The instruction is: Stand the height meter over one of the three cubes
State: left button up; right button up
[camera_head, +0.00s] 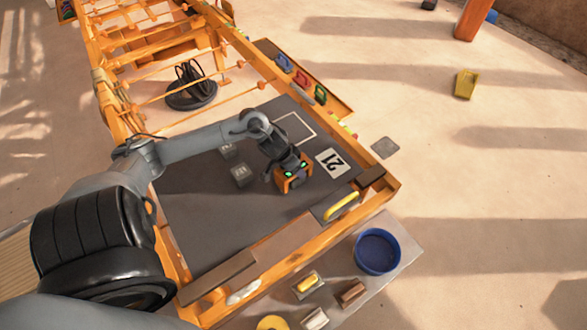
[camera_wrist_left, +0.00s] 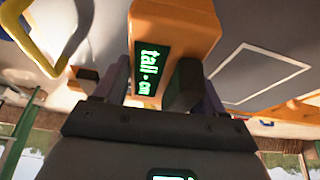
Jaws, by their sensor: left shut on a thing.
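The orange height meter (camera_head: 293,177) with green lit displays is at the right part of the dark table top. In the left wrist view the meter (camera_wrist_left: 190,22) fills the upper middle, and its green display reads "tall - cm". My left gripper (camera_head: 286,164) is shut on the meter from above. Two grey cubes with pale markings, a far one (camera_head: 228,151) and a nearer one (camera_head: 241,174), sit on the table to the left of the meter. I cannot see a third cube. Whether anything is under the meter is hidden. My right gripper is not in view.
A yellow handle (camera_head: 342,207) is near the front right edge. A blue bowl (camera_head: 377,251) stands outside the orange frame. The table's left part is clear.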

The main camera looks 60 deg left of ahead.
pick_arm(q)
jog(key=shift+f, duration=0.4)
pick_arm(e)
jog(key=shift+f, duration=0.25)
pick_arm(q)
jog(key=o, duration=1.3)
jog(key=shift+f, duration=0.1)
